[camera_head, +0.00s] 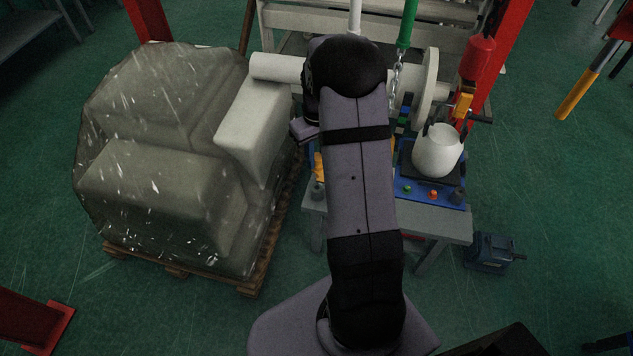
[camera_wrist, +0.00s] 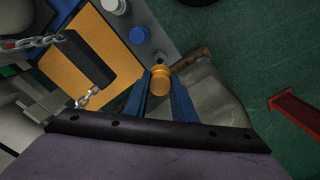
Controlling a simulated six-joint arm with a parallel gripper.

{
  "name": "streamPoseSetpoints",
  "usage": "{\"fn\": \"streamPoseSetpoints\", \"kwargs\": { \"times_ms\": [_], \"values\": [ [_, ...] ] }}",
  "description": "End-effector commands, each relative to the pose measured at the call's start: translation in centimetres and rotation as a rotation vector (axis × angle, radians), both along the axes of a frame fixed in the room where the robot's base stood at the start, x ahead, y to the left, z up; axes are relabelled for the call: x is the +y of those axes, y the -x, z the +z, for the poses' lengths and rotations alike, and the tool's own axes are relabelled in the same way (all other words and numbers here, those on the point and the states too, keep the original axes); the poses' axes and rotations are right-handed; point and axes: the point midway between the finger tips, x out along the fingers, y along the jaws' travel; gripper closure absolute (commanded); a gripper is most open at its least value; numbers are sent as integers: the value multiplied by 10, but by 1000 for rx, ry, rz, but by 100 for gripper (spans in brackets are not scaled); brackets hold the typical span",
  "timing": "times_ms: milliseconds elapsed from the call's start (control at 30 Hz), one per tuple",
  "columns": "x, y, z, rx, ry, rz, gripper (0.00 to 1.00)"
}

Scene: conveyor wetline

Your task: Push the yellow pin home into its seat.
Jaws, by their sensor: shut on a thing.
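The yellow pin (camera_wrist: 160,76) shows its round head in the wrist view, between the two blue fingers of my gripper (camera_wrist: 161,90). The fingers are shut on it. A grey round part (camera_wrist: 160,58) is just beyond the pin; I cannot tell whether this is the seat or how deep the pin sits. In the head view my arm covers most of the work area, and my fingertips are hidden. A small yellow patch (camera_head: 319,165) shows at the arm's left edge, too small to identify surely.
A yellow plate (camera_wrist: 85,55) with a black bar and a chain (camera_wrist: 75,52) lies left of the pin. A blue knob (camera_wrist: 139,35) stands nearby. A wrapped pallet load (camera_head: 150,150) stands close on the left. A white pot (camera_head: 437,155) is on the right.

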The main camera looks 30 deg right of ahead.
Motion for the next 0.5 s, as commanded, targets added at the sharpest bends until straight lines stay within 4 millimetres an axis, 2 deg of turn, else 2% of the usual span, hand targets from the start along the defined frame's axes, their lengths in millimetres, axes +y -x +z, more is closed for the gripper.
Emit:
{"fn": "streamPoseSetpoints", "kwargs": {
  "times_ms": [167,267,500],
  "values": [
    [-7,4,3,-1,0,24,100],
    [-18,11,8,-2,1,65,100],
    [-62,45,26,-2,2,261,100]
  ]
}}
